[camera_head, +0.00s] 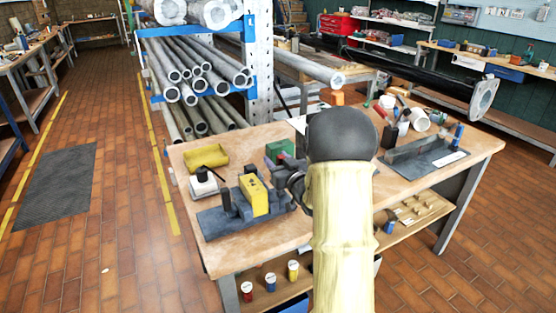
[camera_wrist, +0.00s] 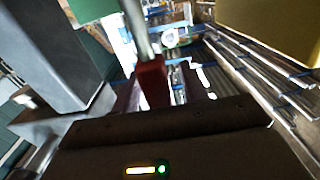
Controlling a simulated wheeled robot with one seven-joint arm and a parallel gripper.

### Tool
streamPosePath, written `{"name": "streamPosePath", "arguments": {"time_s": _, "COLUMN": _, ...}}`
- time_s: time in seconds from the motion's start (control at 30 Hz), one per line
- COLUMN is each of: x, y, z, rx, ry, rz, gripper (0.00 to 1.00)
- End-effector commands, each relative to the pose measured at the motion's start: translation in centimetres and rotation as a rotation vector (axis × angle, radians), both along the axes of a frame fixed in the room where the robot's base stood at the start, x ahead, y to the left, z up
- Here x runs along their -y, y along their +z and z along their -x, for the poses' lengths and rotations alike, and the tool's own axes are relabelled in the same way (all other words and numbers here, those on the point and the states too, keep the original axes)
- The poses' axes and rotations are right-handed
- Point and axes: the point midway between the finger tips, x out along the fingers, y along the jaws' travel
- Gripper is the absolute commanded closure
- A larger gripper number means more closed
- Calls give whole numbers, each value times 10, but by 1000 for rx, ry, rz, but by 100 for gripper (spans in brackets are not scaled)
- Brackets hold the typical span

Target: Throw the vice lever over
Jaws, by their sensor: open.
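The vice (camera_head: 237,207) stands on a dark base plate at the left of the workbench, with a yellow block (camera_head: 254,195) in it. The lever shows in the wrist view as a pale metal rod (camera_wrist: 137,28) ending in a red grip (camera_wrist: 152,82). My gripper (camera_head: 290,183) is at the right side of the vice, partly hidden by my arm in the head view. It is open. The red grip appears just ahead of the gripper body, around the middle of the wrist view; I cannot tell whether it touches a finger.
A green box (camera_head: 279,151) stands just behind the vice, and a yellow item (camera_head: 207,158) and a white bottle (camera_head: 203,181) lie to its left. A grey tool tray (camera_head: 425,160) is at the bench's right. Pipe racks (camera_head: 200,75) stand behind.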

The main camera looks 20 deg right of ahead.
Motion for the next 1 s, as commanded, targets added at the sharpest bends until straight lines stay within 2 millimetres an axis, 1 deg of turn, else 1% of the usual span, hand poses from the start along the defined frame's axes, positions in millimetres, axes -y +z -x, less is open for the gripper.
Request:
{"name": "streamPosePath", "arguments": {"time_s": 0.2, "x": 0, "y": 0, "z": 0, "rx": 0, "ry": 0, "rz": 0, "gripper": 56}}
{"name": "streamPosePath", "arguments": {"time_s": 0.27, "x": 0, "y": 0, "z": 0, "rx": 0, "ry": 0, "rz": 0, "gripper": 66}}
{"name": "streamPosePath", "arguments": {"time_s": 0.3, "x": 0, "y": 0, "z": 0, "rx": 0, "ry": 0, "rz": 0, "gripper": 74}}
{"name": "streamPosePath", "arguments": {"time_s": 0.37, "x": 0, "y": 0, "z": 0, "rx": 0, "ry": 0, "rz": 0, "gripper": 86}}
{"name": "streamPosePath", "arguments": {"time_s": 0.43, "x": 0, "y": 0, "z": 0, "rx": 0, "ry": 0, "rz": 0, "gripper": 100}}
{"name": "streamPosePath", "arguments": {"time_s": 0.77, "x": -2, "y": -1, "z": 0, "rx": 5, "ry": 4, "rz": 0, "gripper": 100}}
{"name": "streamPosePath", "arguments": {"time_s": 0.9, "x": -7, "y": -3, "z": 1, "rx": 20, "ry": 12, "rz": -2, "gripper": 100}}
{"name": "streamPosePath", "arguments": {"time_s": 1.0, "x": -14, "y": -4, "z": 1, "rx": 39, "ry": 24, "rz": -2, "gripper": 100}}
